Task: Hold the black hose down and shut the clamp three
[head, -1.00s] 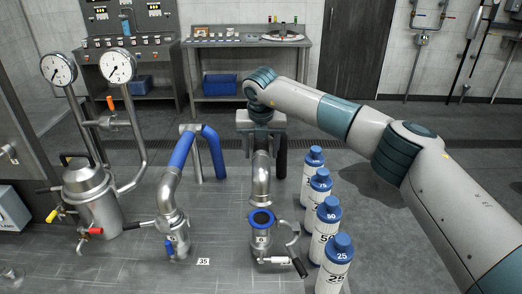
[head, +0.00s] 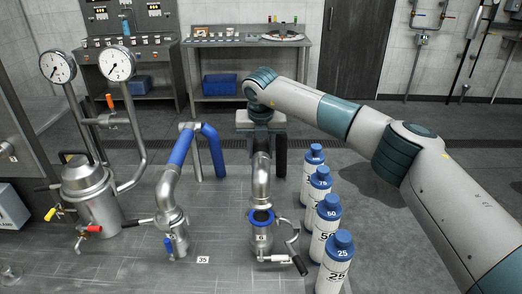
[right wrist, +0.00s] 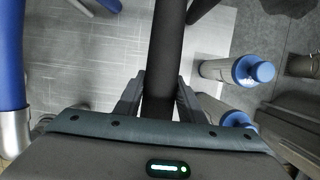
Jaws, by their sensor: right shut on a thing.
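The black hose (head: 281,158) runs behind my right gripper, and its steel elbow (head: 261,180) points down over the right-hand vessel port (head: 262,238) with a blue ring (head: 262,216). The elbow's lower end is close above the ring; I cannot tell whether they touch. The clamp (head: 293,235) on that port hangs open to the right, its black handle (head: 299,265) low. My right gripper (right wrist: 158,108) is shut on the black hose, which shows between its fingers in the right wrist view (right wrist: 164,45). My left gripper is not in view.
Several white bottles with blue caps (head: 331,205) stand in a row right of the port. A blue hose (head: 180,150) on a second port is to the left. A steel vessel with gauges (head: 92,200) stands farther left. A bench (head: 245,42) is behind.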

